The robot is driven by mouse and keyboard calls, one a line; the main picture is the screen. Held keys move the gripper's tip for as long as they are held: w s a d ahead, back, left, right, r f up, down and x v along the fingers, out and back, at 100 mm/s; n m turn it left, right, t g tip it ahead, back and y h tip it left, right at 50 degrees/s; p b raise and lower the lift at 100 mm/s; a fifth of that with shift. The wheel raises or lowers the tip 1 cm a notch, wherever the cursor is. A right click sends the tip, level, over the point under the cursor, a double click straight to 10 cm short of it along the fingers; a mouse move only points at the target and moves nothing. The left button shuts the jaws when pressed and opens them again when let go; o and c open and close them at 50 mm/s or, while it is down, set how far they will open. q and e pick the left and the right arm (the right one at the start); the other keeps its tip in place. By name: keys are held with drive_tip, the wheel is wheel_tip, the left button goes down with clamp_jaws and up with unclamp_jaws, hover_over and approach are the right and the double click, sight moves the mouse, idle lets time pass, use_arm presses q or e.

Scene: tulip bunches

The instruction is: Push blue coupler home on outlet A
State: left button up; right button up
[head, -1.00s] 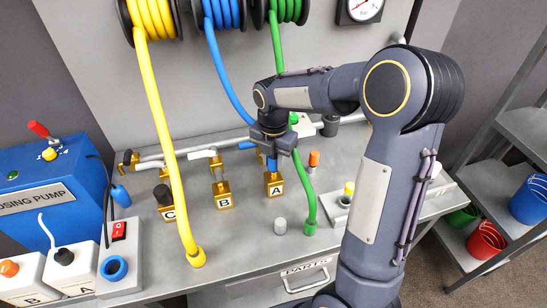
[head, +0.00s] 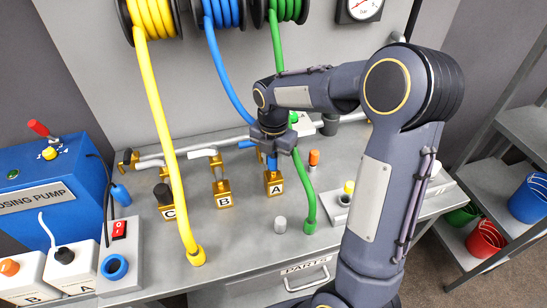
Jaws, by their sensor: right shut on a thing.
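The blue coupler (head: 272,163) shows as a small blue piece below my right gripper (head: 271,152). The gripper is shut on it, directly above outlet A. Outlet A (head: 274,183) is a brass block with an "A" label at the bench's middle. The coupler's lower end meets the top of the outlet in this view; I cannot tell how far it is seated. The blue hose (head: 222,70) runs from its reel down behind the gripper, which hides its lower part. My left gripper is not in view.
Brass outlets B (head: 222,194) and C (head: 167,207) stand to the left. The yellow hose (head: 165,130) crosses before C. The green hose (head: 306,190) hangs just right of A. A grey cap (head: 280,225) and an orange-topped piece (head: 314,159) stand nearby.

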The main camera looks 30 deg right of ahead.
sight(274, 166)
drive_tip(key=shift+f+b, duration=1.1)
drive_tip(key=shift+f, duration=0.55)
drive_tip(key=o, duration=1)
drive_tip(key=shift+o, duration=0.2)
drive_tip(key=shift+r, duration=0.15)
drive_tip(key=shift+r+p, duration=2.2)
drive_tip(key=shift+r, duration=0.25)
